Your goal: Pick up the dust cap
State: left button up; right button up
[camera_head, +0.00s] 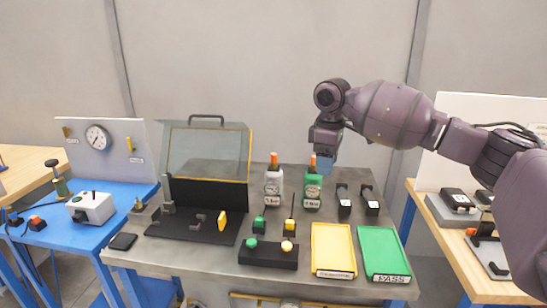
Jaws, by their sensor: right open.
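I cannot tell for sure which item is the dust cap. Small candidates on the grey table are a black piece with a green top (259,224), a black piece with a yellow top (290,227), and an orange-tipped green bottle (312,191). My right gripper (325,158) is open, pointing down above the back of the table, near the green bottle's orange tip. A blue part shows at its end; its fingers are hard to make out. No item is clearly held. My left gripper is not in view.
A clear-lidded black fixture (205,150) stands open at left. A yellow tray (333,250) and a green PASS tray (383,252) lie at right. A white bottle (273,187) stands beside the green one.

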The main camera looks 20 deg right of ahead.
aim_at(274, 156)
jog(key=i, duration=0.95)
